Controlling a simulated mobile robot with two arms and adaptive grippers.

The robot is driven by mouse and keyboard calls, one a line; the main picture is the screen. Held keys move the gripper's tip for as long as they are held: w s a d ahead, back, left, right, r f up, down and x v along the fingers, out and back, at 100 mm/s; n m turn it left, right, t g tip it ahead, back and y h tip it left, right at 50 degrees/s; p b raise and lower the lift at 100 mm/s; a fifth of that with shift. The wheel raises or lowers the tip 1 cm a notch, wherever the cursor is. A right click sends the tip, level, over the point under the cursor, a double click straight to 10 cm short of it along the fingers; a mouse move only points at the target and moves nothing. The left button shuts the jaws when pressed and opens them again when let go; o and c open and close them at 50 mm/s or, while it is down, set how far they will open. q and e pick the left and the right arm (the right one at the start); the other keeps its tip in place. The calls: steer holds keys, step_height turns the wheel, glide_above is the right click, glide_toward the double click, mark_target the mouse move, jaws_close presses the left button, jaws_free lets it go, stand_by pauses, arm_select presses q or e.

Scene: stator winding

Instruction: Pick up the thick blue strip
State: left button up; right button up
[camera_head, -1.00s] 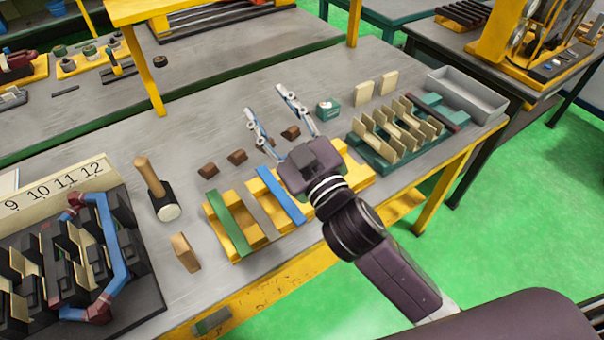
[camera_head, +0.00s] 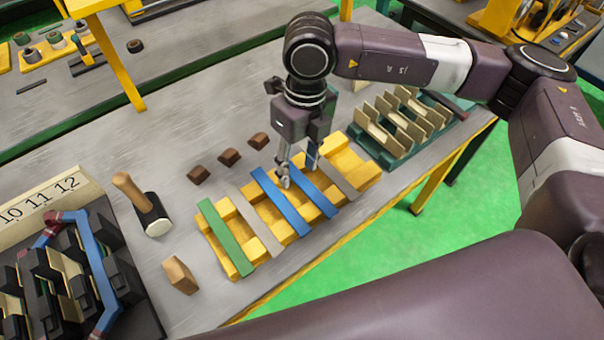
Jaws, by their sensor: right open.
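A yellow rack (camera_head: 240,262) on the grey table holds a row of strips. From left to right they are a green strip (camera_head: 226,236), a grey strip (camera_head: 254,220), a blue strip (camera_head: 280,202), a second blue strip (camera_head: 316,196) and another grey strip (camera_head: 340,180). I cannot tell which blue strip is thicker. My right gripper (camera_head: 298,172) points down over the far part of the blue strips, its jaws open and nothing seen between them. One finger is in front of the blue strips; whether it touches is unclear. My left gripper is out of view.
A mallet (camera_head: 155,218) and a wooden block (camera_head: 180,275) stand left of the rack. Several brown blocks (camera_head: 229,157) lie behind it. A green holder with cream plates (camera_head: 400,125) is at the right. A black stator piece (camera_head: 120,260) fills the left edge.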

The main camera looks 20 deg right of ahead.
mark_target(307, 185)
steer(key=shift+w+d+r+h, duration=0.1)
steer(key=shift+w+d+h, duration=0.15)
steer(key=shift+d, duration=0.3)
steer(key=shift+w+d+r+h, duration=0.15)
steer(key=shift+w+d, duration=0.1)
steer(key=shift+d, duration=0.25)
steer(key=shift+d+f, duration=0.25)
steer(key=shift+f, duration=0.1)
step_height(307, 185, down, 6)
steer(key=p, duration=0.3)
steer(key=shift+a+f, duration=0.15)
steer(key=shift+f, duration=0.4)
steer(key=shift+c, duration=0.6)
jaws_close()
